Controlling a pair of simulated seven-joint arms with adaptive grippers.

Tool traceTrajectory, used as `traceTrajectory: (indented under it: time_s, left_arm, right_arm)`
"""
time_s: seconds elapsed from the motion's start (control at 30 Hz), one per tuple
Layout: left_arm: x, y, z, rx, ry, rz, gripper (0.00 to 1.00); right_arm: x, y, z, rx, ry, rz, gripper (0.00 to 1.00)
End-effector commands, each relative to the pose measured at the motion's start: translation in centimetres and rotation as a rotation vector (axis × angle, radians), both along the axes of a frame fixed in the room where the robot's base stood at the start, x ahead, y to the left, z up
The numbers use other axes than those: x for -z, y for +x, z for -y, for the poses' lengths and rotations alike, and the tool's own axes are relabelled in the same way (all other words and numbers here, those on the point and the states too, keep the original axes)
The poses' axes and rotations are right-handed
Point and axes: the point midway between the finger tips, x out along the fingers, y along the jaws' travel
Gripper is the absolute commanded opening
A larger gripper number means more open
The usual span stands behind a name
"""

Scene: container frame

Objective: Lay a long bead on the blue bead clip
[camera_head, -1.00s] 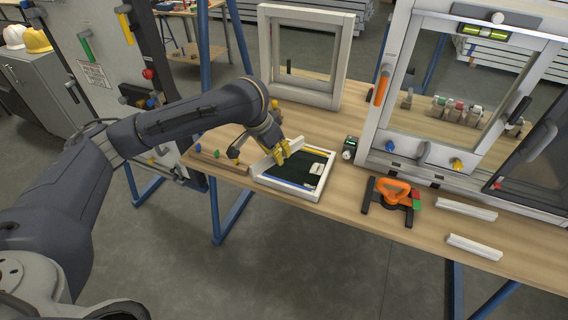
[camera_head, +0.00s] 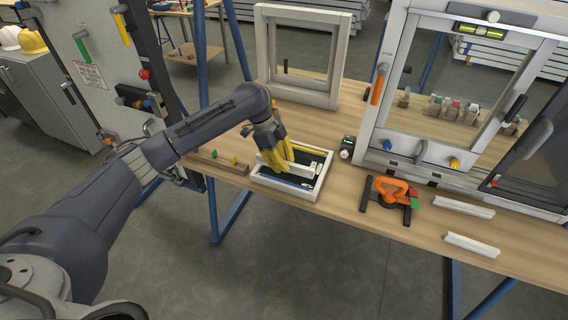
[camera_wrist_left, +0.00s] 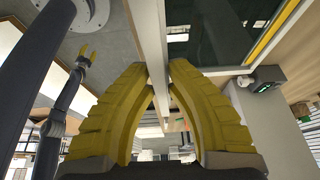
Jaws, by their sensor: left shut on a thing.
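My left gripper (camera_head: 279,163) is shut on a long white bead (camera_head: 308,173). It holds the bead across a small white frame (camera_head: 291,196) that lies on the bench around a dark panel. A blue clip strip (camera_head: 284,182) runs inside the frame's near side, on the near side of the bead. I cannot tell whether the bead touches it. In the left wrist view the bead (camera_wrist_left: 150,45) passes between the yellow fingers (camera_wrist_left: 167,75). My right gripper (camera_wrist_left: 87,52) shows small at the upper left there; its opening is unclear.
A yellow strip (camera_head: 309,151) lies along the frame's far side. An orange-handled tool (camera_head: 390,191) and two loose white beads (camera_head: 464,207) (camera_head: 471,245) lie to the right. A small dark device (camera_head: 348,147) stands beside the frame. A large window frame (camera_head: 374,127) stands behind.

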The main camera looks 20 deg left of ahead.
Motion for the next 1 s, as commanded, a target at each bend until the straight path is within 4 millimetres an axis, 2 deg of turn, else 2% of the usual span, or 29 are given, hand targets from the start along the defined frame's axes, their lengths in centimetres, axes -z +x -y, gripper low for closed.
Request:
traceTrajectory:
  time_s: [0.57,1.0]
  left_arm:
    - [0.2,0.2,-0.2,0.025,0.0,-0.004,0.0]
    - [3.2,0.1,-0.1,0.025,0.0,-0.006,0.0]
  right_arm:
    - [0.0,0.0,-0.6,0.003,0.007,0.001,0.44]
    - [0.0,0.0,-0.4,0.002,0.004,0.001,0.44]
